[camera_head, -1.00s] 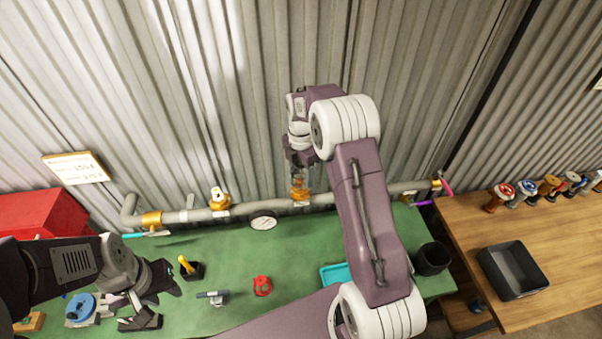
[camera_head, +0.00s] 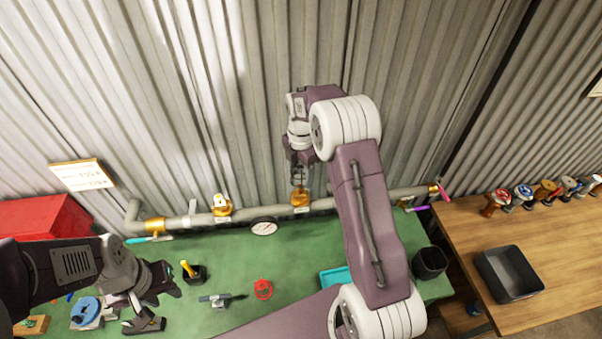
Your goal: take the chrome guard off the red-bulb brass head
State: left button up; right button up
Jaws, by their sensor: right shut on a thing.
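A brass fitting (camera_head: 300,198) sits on the grey pipe near the middle of the wall. My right gripper (camera_head: 298,166) is above it, pointing down, and is shut on a small grey cage-like piece (camera_head: 298,176), which looks like the chrome guard. The piece is right above the brass fitting; I cannot tell whether they touch. No red bulb can be made out at this size. Another brass fitting (camera_head: 222,208) with a white top stands further left on the pipe. My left gripper (camera_head: 172,280) is low at the left over the green bench; its fingers are unclear.
The grey pipe (camera_head: 260,212) runs along the wall behind the green bench (camera_head: 220,260). A gauge (camera_head: 263,227), a red handwheel (camera_head: 263,290) and a teal tray (camera_head: 335,277) are near. Several heads (camera_head: 525,193) and a black bin (camera_head: 508,272) stand on the wooden table.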

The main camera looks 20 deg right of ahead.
notch_tip(320, 180, up, 4)
jog(key=p, duration=0.4)
jog(key=shift+r, duration=0.1)
dwell(0.4)
